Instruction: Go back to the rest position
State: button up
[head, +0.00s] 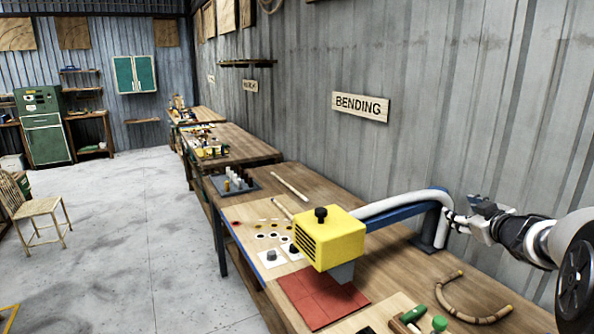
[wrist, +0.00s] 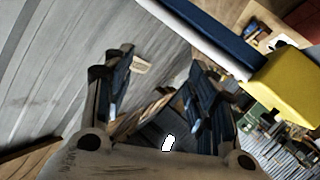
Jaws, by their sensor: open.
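My gripper (head: 464,214) is at the right of the head view, raised above the bench and close to the metal wall. It points left, toward the blue post of the yellow machine. In the wrist view my gripper (wrist: 160,66) has its two dark fingers spread apart, with nothing held between them. The yellow machine (head: 328,238) hangs from a blue arm with a white hose over the bench. It also shows at the right of the wrist view (wrist: 285,88).
The wooden bench (head: 375,262) runs along the wall below my gripper. A curved rattan piece (head: 481,317), green-handled tools (head: 413,314) and a red mat (head: 318,302) lie on it. The blue post (head: 432,228) stands near my gripper. Open floor (head: 130,220) lies left.

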jog(key=s+a+r+m+g+h, duration=0.35)
jog(key=s+a+r+m, duration=0.2)
jog(key=s+a, duration=0.65)
jog(key=s+a+f+g+y, duration=0.1)
jog(key=s+a+f, duration=0.3)
jog(key=s, duration=0.6)
jog(key=s+a+f+g+y, duration=0.2)
jog(key=s+a+f, duration=0.3)
jog(key=s+a, duration=0.3)
jog(key=s+a+f+g+y, duration=0.1)
jog(key=s+a+f+g, duration=0.2)
jog(key=s, duration=1)
jog(key=a+f, duration=0.1)
jog(key=a, duration=0.1)
jog(key=shift+a+f+n+g, duration=0.25)
jog(key=shift+a+n+g, duration=0.1)
jog(key=shift+a, duration=0.05)
